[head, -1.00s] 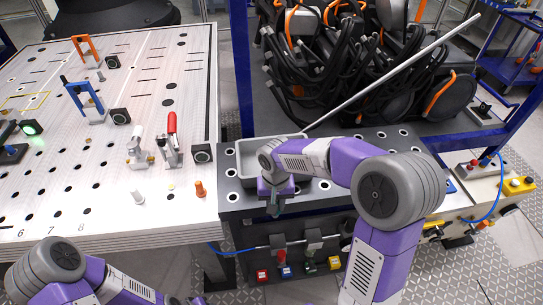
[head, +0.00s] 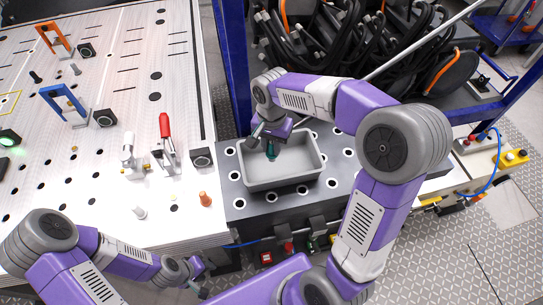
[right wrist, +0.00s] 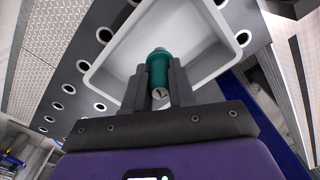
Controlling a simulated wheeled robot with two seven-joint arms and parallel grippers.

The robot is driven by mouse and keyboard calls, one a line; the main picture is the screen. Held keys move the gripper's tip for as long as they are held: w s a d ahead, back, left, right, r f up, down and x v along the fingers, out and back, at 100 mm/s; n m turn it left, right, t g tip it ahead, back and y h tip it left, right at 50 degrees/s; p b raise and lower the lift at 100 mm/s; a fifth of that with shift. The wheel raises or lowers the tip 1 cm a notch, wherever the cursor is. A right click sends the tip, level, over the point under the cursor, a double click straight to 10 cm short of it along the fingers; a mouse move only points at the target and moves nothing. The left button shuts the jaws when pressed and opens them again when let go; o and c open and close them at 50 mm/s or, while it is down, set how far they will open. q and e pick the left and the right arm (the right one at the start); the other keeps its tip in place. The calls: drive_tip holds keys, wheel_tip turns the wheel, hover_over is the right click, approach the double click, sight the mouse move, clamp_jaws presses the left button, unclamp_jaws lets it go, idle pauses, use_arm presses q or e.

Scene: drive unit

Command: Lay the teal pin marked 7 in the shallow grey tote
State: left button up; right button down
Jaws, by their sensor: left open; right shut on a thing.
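The shallow grey tote (head: 284,181) sits on the dark perforated bench top, and its floor looks empty. My right gripper (head: 271,148) is over the tote's back left part, shut on the teal pin (head: 271,155). In the right wrist view the teal pin (right wrist: 158,72) stands between the two fingers (right wrist: 160,88), with the tote (right wrist: 205,35) behind it. A dark mark on the pin's end looks like a 7. I cannot tell whether the pin touches the tote floor. My left gripper (head: 193,279) is low, in front of the white table, open and empty.
The white perforated table (head: 90,180) at the left holds a red-handled clamp (head: 165,132), an orange pin (head: 205,199) and blue and orange brackets. A blue frame post (head: 233,60) and black cables stand behind the tote.

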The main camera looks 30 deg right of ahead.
drive_tip(key=f, duration=0.4)
drive_tip(key=shift+s, duration=0.4)
use_arm(q)
drive_tip(key=shift+s+f, duration=0.2)
drive_tip(key=shift+s, duration=0.05)
use_arm(e)
drive_tip(key=shift+w+f, duration=0.15)
drive_tip(key=shift+f, duration=1.75)
use_arm(q)
drive_tip(key=shift+f+b, duration=0.15)
drive_tip(key=shift+b, duration=0.15)
use_arm(e)
drive_tip(key=shift+f, duration=0.1)
drive_tip(key=c, duration=0.9)
unclamp_jaws()
drive_tip(key=shift+c, duration=0.2)
use_arm(q)
drive_tip(key=shift+r+p, duration=0.65)
use_arm(e)
wheel_tip(320, 180, up, 12)
drive_tip(key=shift+r, duration=0.15)
